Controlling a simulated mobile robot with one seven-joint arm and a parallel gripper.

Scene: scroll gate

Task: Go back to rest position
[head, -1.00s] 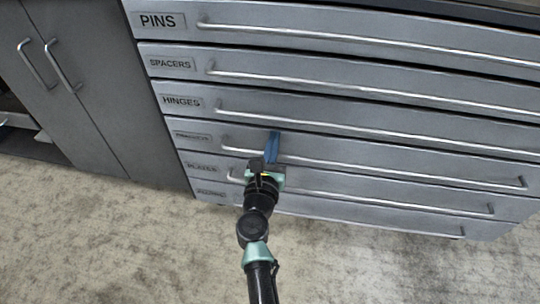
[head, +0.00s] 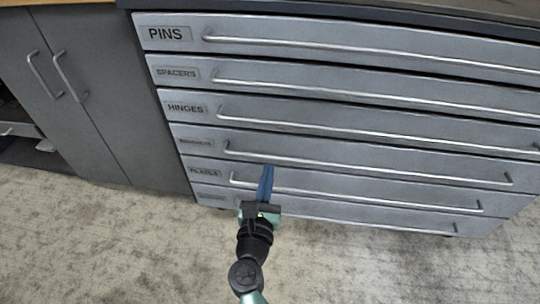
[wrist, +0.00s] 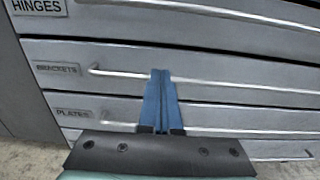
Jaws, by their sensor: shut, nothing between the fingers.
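My gripper (head: 266,186) is in front of the lower part of a grey drawer cabinet (head: 330,128) in the head view. Its blue fingers are shut together and empty. They overlap the PLATES drawer (head: 350,191) and its bar handle in the picture; I cannot tell the exact gap to the front. In the wrist view the shut fingers (wrist: 160,82) point toward the BRACKETS drawer (wrist: 225,91), with the PLATES label (wrist: 73,113) at lower left. All the drawers look closed.
A grey two-door cupboard (head: 95,110) with upright handles stands left of the drawers. An open shelf area (head: 25,130) shows at the far left. The mottled floor (head: 100,245) in front is clear. A worktop edge (head: 400,12) runs above the drawers.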

